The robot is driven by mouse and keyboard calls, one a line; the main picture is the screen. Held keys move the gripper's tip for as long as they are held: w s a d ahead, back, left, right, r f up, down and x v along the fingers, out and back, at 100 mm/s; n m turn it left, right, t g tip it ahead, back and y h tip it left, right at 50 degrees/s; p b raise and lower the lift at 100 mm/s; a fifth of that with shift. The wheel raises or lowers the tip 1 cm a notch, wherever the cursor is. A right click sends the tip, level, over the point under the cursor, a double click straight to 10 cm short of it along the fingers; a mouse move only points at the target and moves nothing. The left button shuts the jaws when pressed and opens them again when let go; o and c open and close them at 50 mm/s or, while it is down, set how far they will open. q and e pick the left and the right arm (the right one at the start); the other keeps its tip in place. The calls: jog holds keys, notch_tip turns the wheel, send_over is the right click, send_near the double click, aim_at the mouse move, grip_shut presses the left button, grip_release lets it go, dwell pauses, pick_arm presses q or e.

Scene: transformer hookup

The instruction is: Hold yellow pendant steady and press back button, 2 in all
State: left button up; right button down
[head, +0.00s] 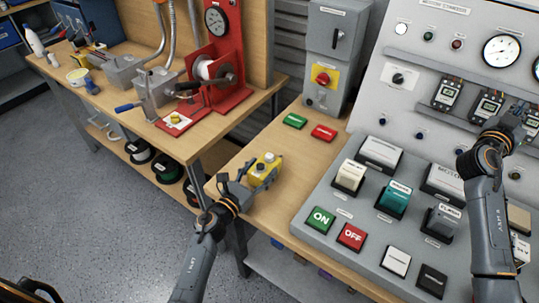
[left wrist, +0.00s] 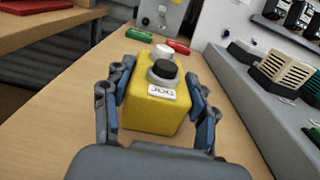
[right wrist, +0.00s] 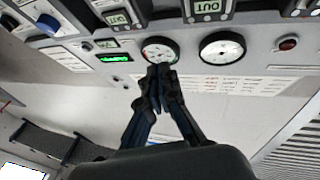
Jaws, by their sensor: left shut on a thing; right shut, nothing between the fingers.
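The yellow pendant (head: 263,170) stands on the wooden bench left of the grey control console. In the left wrist view the pendant (left wrist: 155,113) shows a black button (left wrist: 163,70) on top near me, a white button (left wrist: 163,51) behind it, and a label reading JOG. My left gripper (head: 247,183) is shut on the pendant, with one finger on each side of it (left wrist: 160,92). My right gripper (head: 512,122) is at the far right, in front of the upright panel and away from the pendant. In the right wrist view its fingertips (right wrist: 160,75) are together and empty.
Green (head: 294,121) and red (head: 323,132) blocks lie on the bench behind the pendant. A grey switch box (head: 331,45) stands behind them. The console (head: 300,225) with large ON and OFF buttons is right of the pendant. A second bench (head: 235,115) with a red press is at left.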

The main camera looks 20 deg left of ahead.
jog(key=w+a+f+t+y, duration=0.1)
jog(key=a+y, duration=0.2)
jog(key=a, duration=0.8)
jog(key=w+a+f+t+y, duration=0.1)
jog(key=a+f+y, duration=0.15)
jog(key=a, duration=0.85)
jog(key=n+g+y, duration=1.2)
jog(key=n+y, duration=0.2)
jog(key=n, duration=1.2)
send_over(271, 157)
notch_tip(271, 157, down, 7)
jog(key=shift+f, duration=4.35)
